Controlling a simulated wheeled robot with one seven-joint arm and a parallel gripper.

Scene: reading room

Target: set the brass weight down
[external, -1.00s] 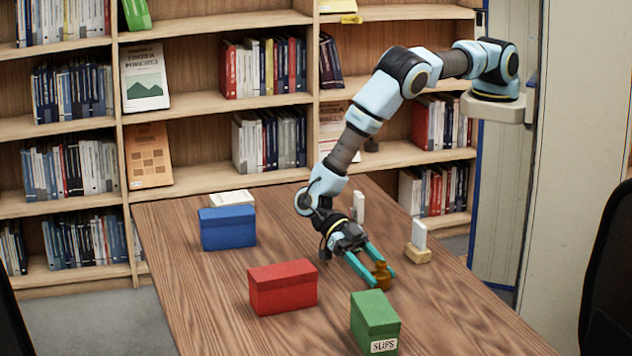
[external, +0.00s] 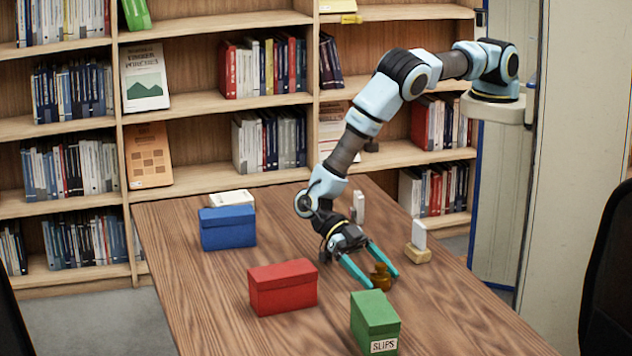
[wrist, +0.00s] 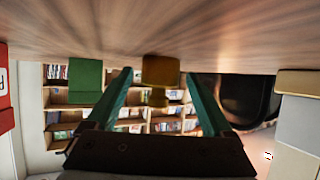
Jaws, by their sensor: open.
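The brass weight (external: 381,277) stands upright on the wooden table (external: 190,290), to the right of the red box and behind the green box. My gripper (external: 383,281) is low over the table with its teal fingers open, one on each side of the weight. In the wrist view, where the table is at the top, the weight (wrist: 160,70) sits between the fingertips (wrist: 158,74), with a visible gap on both sides.
A green box labelled SLIPS (external: 375,322) stands close in front of my gripper. A red box (external: 283,288) and a blue box (external: 228,228) stand to the left. A white card in a wooden base (external: 418,250) stands to the right. The table's left front is clear.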

